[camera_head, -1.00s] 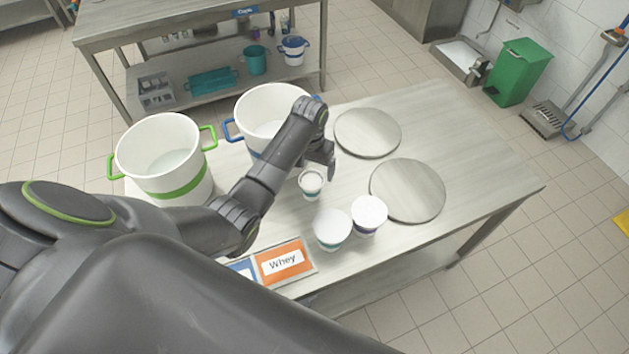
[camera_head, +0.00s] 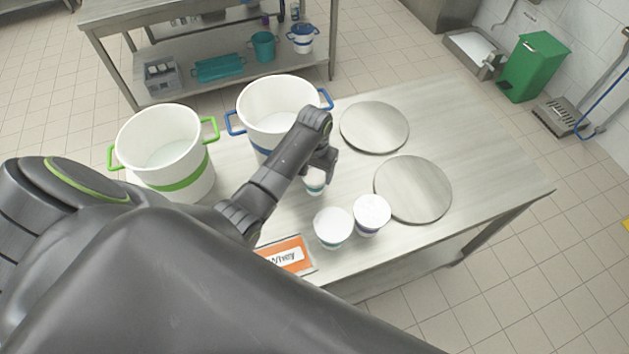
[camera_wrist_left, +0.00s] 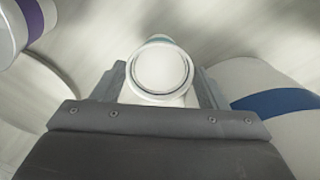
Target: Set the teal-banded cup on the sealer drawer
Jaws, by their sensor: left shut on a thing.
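My left gripper (camera_head: 318,172) is shut on a small white cup (camera_head: 315,186) with a teal band, over the table beside the blue-handled pot. The fingers hide part of this cup in the head view. In the left wrist view the cup (camera_wrist_left: 160,70) sits between the two fingers, its round white top facing the camera and a bit of teal at its far edge. A white tub with a teal-green band (camera_head: 333,228) and one with a purple-blue band (camera_head: 371,215) stand nearer. I cannot make out a sealer drawer. My right gripper is not in view.
A green-handled pot (camera_head: 165,150) and a blue-handled pot (camera_head: 279,108) stand at the left and back. Two round metal discs (camera_head: 374,127) (camera_head: 413,189) lie on the right. An orange Whey sign (camera_head: 287,255) is at the near edge. The table's right end is bare.

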